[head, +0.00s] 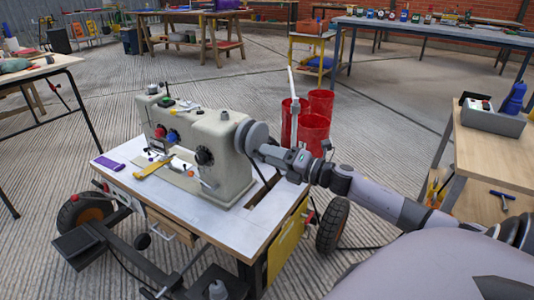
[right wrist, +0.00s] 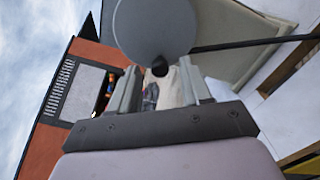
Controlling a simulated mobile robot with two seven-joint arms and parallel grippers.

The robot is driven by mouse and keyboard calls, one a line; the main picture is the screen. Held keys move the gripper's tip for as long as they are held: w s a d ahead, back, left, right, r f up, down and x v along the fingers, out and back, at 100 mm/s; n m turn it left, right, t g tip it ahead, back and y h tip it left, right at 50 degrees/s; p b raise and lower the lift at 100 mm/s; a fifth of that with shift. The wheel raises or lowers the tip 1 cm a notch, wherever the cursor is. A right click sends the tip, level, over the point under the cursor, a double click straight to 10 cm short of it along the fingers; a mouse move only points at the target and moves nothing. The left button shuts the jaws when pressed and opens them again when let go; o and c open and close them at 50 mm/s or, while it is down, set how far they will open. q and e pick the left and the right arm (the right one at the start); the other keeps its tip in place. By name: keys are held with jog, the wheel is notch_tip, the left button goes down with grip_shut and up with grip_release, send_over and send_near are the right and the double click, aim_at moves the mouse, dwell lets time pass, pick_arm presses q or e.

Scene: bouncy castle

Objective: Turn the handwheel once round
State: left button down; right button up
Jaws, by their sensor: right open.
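The handwheel is a grey disc (head: 243,134) on the right end of a cream sewing machine (head: 200,145). In the right wrist view the handwheel (right wrist: 155,25) fills the top middle, with a small dark knob (right wrist: 160,67) at its lower edge. My right gripper (head: 266,152) is at the handwheel's right side in the head view. In the right wrist view its two fingers (right wrist: 160,90) are apart, one on either side below the knob. Whether either finger touches the knob or wheel cannot be told. My left gripper is not in view.
The machine stands on a white-topped wheeled table (head: 225,223). A purple item (head: 107,163) and a yellow tool (head: 152,170) lie on it. Red bins (head: 313,128) stand behind my right arm. A wooden bench (head: 490,155) is at the right. Open floor lies left of the table.

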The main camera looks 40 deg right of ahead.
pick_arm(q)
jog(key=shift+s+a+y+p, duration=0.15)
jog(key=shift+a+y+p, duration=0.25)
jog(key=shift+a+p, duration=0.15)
pick_arm(e)
jog(key=shift+v, duration=2.45)
pick_arm(q)
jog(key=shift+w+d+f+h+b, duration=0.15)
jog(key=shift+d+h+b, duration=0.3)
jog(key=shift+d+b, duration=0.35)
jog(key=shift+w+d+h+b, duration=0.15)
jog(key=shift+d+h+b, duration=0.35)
jog(key=shift+b, duration=0.35)
pick_arm(e)
jog(key=w+a+m, duration=0.2)
jog(key=w+m, duration=0.4)
jog(key=m, duration=1.5)
jog(key=shift+w+m, duration=0.2)
jog(key=shift+m, duration=0.1)
jog(key=shift+f, duration=0.15)
